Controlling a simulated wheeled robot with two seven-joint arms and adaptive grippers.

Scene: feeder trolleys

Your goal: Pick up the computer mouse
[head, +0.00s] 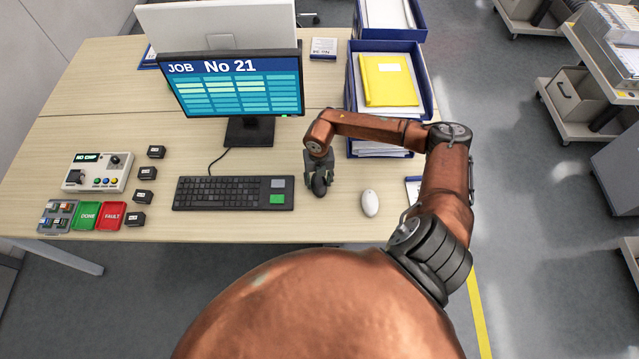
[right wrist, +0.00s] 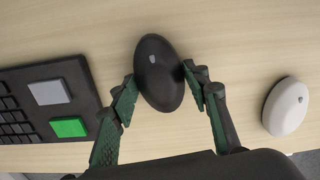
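A black computer mouse (right wrist: 158,72) with a small grey wheel sits between the two fingers of my right gripper (right wrist: 160,78) in the right wrist view. The fingertips meet its sides, and the gripper looks shut on it. In the head view my right gripper (head: 319,172) points down over the desk just right of the keyboard, with the dark mouse (head: 319,187) at its tips. I cannot tell whether that mouse touches the desk. A white computer mouse (head: 370,203) lies free to the right; it also shows in the right wrist view (right wrist: 286,106). My left gripper is out of view.
The black keyboard (head: 233,193) lies left of the gripper. The monitor (head: 240,84) stands behind it. Blue paper trays (head: 428,104) stand at the back right. A control box (head: 97,172), small dark blocks and coloured bins are at the left. The desk's front edge is close.

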